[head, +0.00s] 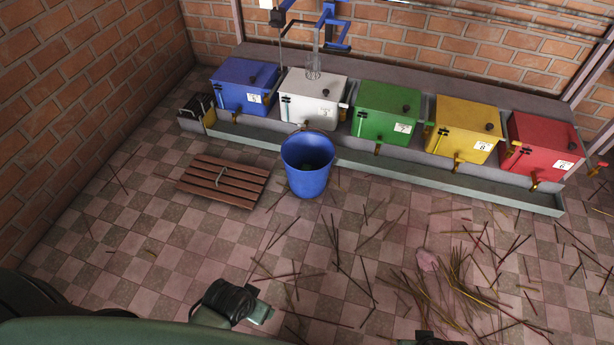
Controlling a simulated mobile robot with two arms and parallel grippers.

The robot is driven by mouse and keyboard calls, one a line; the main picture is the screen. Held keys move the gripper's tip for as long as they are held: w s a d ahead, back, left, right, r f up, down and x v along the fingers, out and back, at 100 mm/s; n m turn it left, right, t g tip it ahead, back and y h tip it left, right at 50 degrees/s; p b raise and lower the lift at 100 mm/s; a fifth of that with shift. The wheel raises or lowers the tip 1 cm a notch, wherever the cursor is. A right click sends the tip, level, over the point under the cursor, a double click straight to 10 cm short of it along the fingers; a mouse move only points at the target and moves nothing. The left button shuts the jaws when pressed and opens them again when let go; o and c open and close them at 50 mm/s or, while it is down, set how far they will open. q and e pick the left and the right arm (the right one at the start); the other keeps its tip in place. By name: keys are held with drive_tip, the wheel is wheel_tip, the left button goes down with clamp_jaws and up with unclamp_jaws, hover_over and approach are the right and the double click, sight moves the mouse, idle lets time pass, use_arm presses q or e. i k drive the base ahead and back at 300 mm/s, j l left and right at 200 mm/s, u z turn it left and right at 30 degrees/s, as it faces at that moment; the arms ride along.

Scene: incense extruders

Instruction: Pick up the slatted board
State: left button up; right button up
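The slatted board (240,185) is brown, with several parallel wooden slats and a thin grey handle-like piece on top. It lies flat on the tiled floor, left of the blue bucket. What appears to be my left gripper (262,312), with a black body and grey-green end, is at the bottom edge, well in front of the board and apart from it. I cannot see whether its fingers are open. Only a small dark piece of what seems to be my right gripper (428,338) shows at the bottom edge.
An open blue bucket (307,180) stands just right of the board. A long grey trough (430,184) runs behind it, below blue, white, green, yellow and red boxes. Incense sticks (445,295) litter the floor at right. Brick walls bound the left and back. Floor before the board is mostly clear.

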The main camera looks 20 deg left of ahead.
sight(244, 202)
drive_tip(key=u, duration=1.25)
